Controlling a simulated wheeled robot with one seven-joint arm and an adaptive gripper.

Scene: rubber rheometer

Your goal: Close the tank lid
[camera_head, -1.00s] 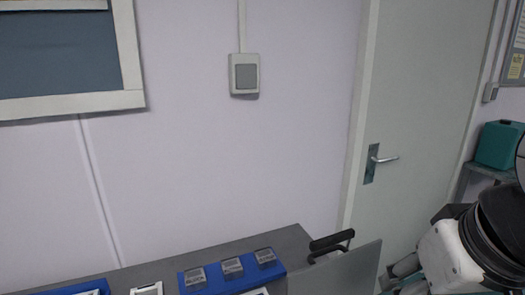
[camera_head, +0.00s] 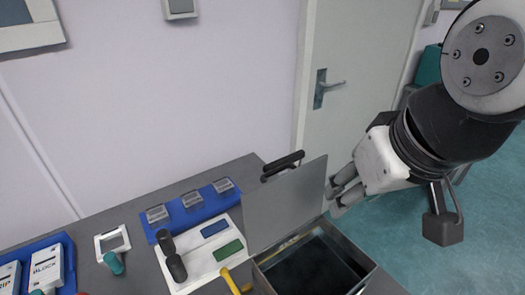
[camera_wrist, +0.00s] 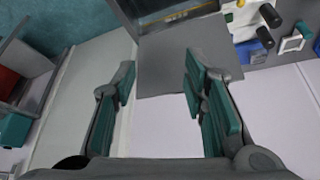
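The tank (camera_head: 352,262) is an open grey metal box with a dark inside at the lower right of the head view. Its lid (camera_head: 288,203) is a flat grey plate standing raised, tilted, along the tank's back side. A black handle (camera_head: 283,165) shows at the lid's upper edge. My gripper (camera_head: 333,196) is right of the lid, its fingers pointing towards it. In the wrist view my gripper (camera_wrist: 160,80) is open with nothing held. The lid (camera_wrist: 180,62) lies beyond the fingertips there, and part of the tank (camera_wrist: 178,18) shows at the top. Contact with the lid cannot be told.
On the grey bench left of the tank are a white tray (camera_head: 190,262) with a black-handled tool, a blue rack (camera_head: 195,208), a white frame (camera_head: 112,240) and a yellow handle (camera_head: 232,282). A wall and a door (camera_head: 365,60) stand behind.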

